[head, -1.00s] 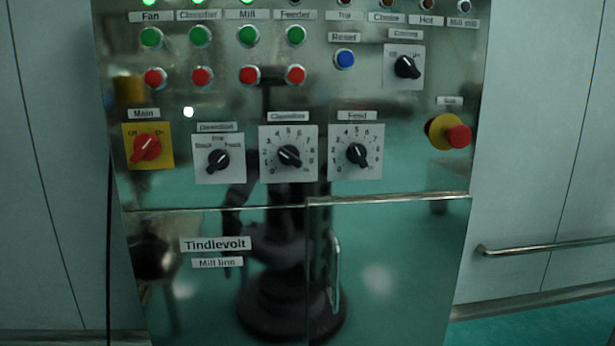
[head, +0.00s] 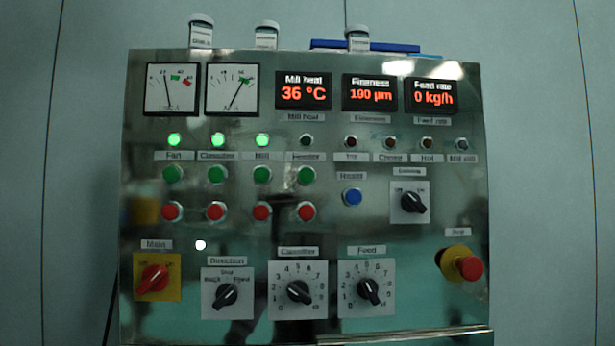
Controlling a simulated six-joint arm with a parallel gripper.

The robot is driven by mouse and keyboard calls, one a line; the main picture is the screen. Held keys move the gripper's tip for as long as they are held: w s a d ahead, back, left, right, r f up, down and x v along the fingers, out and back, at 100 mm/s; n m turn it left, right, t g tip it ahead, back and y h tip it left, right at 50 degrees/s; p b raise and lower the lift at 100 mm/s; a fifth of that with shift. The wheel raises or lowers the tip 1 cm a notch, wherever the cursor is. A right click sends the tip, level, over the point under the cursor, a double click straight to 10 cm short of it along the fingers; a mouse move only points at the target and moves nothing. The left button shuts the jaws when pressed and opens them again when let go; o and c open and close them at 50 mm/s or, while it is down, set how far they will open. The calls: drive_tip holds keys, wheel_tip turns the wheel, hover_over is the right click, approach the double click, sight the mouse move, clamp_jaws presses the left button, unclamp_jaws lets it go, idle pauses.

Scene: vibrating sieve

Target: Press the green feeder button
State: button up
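The green feeder button (head: 306,174) is in the head view, fourth from the left in the row of green buttons, under the label "Feeder" (head: 306,156). A red button (head: 306,211) sits directly below it. The feeder lamp (head: 306,140) above it is dark, while the lamps over Fan (head: 174,140), Classifier (head: 218,140) and Mill (head: 262,140) glow green. The feed rate display (head: 431,96) reads 0 kg/h. My gripper is not in view; only a dark blurred reflection shows in the panel's metal.
The shiny panel (head: 450,290) also holds two gauges, a blue reset button (head: 352,197), a yellow-and-red main switch (head: 156,278), several dials and a red stop button (head: 469,268). Several small jars and a blue object (head: 330,44) stand on top. Nothing blocks the panel front.

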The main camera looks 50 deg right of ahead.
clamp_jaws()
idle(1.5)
